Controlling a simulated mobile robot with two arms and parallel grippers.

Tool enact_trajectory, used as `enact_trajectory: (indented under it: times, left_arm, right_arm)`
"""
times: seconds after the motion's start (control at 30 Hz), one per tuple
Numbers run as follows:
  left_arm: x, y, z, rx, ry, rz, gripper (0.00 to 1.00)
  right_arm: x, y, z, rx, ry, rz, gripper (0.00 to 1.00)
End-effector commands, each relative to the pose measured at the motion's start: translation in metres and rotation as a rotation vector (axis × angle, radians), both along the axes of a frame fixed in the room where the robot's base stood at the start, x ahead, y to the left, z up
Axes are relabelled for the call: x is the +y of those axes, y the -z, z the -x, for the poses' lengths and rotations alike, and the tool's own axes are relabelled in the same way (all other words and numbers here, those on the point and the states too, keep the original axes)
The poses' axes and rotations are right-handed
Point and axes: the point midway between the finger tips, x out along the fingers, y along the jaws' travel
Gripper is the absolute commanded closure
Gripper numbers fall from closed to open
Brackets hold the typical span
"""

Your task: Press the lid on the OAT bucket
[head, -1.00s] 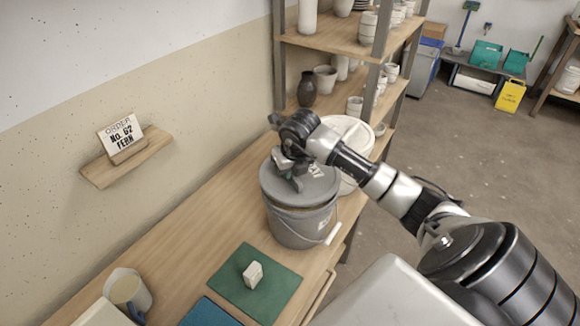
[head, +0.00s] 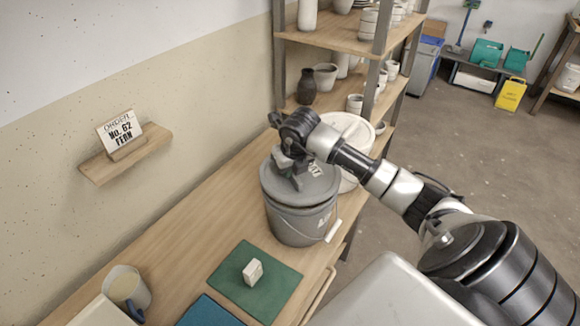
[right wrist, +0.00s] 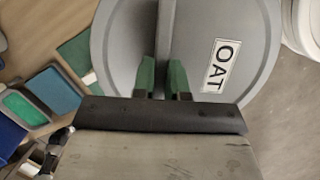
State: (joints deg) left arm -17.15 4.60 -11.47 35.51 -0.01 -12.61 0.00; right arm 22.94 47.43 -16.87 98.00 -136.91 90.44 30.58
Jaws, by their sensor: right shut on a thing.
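The grey lid (head: 322,184) lies on the grey bucket (head: 295,228) on the wooden bench. It looks level, its rim close on the bucket's top. In the right wrist view the lid (right wrist: 120,50) fills the middle, with a white OAT label (right wrist: 220,66). My right gripper (head: 296,180) is over the lid, shut on its upright grey bar handle (right wrist: 166,30). Its green fingertips (right wrist: 162,78) are on either side of the bar. The bucket is hidden under the lid in the wrist view. My left gripper is not in the head view.
A white bucket (head: 352,135) stands right behind the grey one. A green mat (head: 235,285) with a small pale block (head: 252,271), a blue mat (head: 210,313) and a jug (head: 128,290) are nearer. Shelves (head: 335,40) rise behind. An order card (head: 120,132) reads No. 62 FERN.

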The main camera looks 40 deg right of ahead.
Motion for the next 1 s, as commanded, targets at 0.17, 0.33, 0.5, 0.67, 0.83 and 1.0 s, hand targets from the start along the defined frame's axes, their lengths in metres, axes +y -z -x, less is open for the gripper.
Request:
enact_trajectory:
  times: [0.17, 0.33, 0.5, 0.67, 0.83, 1.0]
  left_arm:
    - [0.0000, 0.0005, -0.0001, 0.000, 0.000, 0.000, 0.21]
    - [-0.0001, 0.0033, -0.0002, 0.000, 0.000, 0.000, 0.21]
    - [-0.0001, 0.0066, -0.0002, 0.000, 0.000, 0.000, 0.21]
    - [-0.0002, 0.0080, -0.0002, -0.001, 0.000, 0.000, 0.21]
    - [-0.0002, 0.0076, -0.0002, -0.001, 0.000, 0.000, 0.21]
    - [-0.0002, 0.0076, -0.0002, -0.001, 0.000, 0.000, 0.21]
  right_arm:
    - [0.0000, 0.0005, -0.0001, 0.000, 0.000, 0.000, 1.00]
    - [0.0000, 0.0034, 0.0000, 0.000, 0.000, 0.000, 1.00]
    - [-0.0001, 0.0069, 0.0000, 0.000, 0.000, 0.000, 1.00]
    - [-0.0002, 0.0083, 0.0000, -0.001, 0.000, 0.000, 1.00]
    - [-0.0002, 0.0080, 0.0001, 0.000, 0.000, 0.000, 1.00]
    - [-0.0001, 0.0080, 0.0001, 0.000, 0.000, 0.000, 1.00]
